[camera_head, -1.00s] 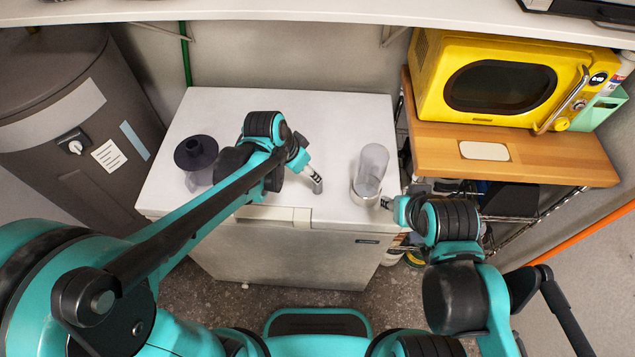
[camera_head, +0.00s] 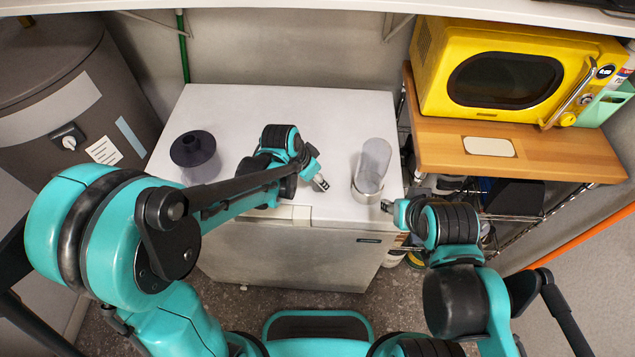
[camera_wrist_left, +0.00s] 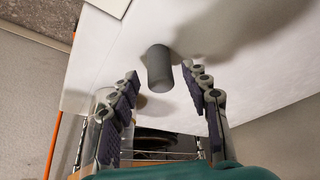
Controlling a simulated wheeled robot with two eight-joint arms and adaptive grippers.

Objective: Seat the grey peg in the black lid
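The grey peg (camera_wrist_left: 160,68) is a short cylinder on the white top. In the left wrist view it sits ahead of and between the spread fingertips, with a gap to both sides. My left gripper (camera_wrist_left: 163,86) is open and empty; in the head view it (camera_head: 319,182) is low over the front middle of the top, where the peg is hard to make out. The black lid (camera_head: 193,147) sits on a clear container at the left of the top. My right gripper (camera_head: 386,206) is at the front right, beside a clear cylinder; its fingers are too small to judge.
The clear cylinder (camera_head: 372,165) stands in a pale base at the right of the white chest top (camera_head: 230,102). A yellow microwave (camera_head: 505,80) sits on a wooden shelf (camera_head: 560,150) to the right. A grey tank (camera_head: 70,90) stands left. The back middle of the top is clear.

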